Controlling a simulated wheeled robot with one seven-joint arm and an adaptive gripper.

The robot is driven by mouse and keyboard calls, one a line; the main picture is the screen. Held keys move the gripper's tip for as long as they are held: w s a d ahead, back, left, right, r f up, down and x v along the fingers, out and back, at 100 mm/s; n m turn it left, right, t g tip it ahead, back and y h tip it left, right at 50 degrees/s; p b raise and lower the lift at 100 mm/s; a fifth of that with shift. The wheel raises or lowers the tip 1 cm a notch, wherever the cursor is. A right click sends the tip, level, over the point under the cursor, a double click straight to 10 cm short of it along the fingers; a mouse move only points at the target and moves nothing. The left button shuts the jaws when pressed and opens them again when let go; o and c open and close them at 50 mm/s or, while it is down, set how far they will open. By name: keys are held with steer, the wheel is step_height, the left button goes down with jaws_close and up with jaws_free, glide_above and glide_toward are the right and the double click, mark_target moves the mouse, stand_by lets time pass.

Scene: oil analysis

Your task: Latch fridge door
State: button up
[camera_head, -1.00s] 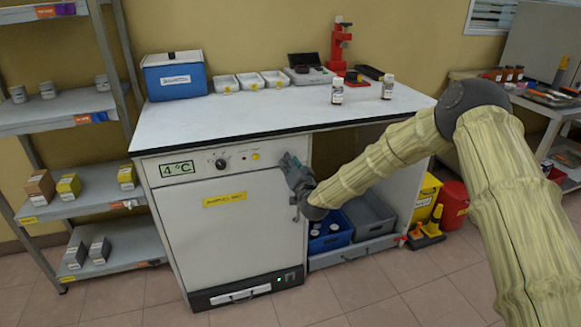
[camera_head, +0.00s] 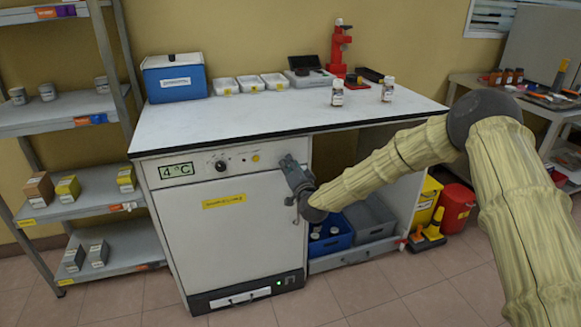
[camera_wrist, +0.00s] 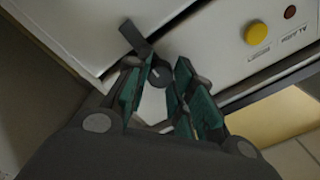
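The white fridge door (camera_head: 232,245) stands flush with its cabinet under the bench in the head view. In the wrist view, a dark latch lever (camera_wrist: 134,37) with a round hub lies at the door's edge. My gripper (camera_head: 290,163) is at the door's upper right corner. In the wrist view its green-padded fingers (camera_wrist: 158,88) are apart, one on each side of the latch hub. I cannot tell whether the pads touch the latch. In the head view my gripper hides the latch.
The control panel above the door has a black knob (camera_head: 221,166) and a yellow button (camera_head: 255,158). Blue (camera_head: 331,236) and grey (camera_head: 371,216) crates sit under the bench to the right. A shelf rack (camera_head: 70,206) stands at left. The floor in front is clear.

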steer(key=o, duration=0.5)
steer(key=shift+d, duration=0.2)
steer(key=shift+a, duration=0.15)
steer(key=v, duration=1.2)
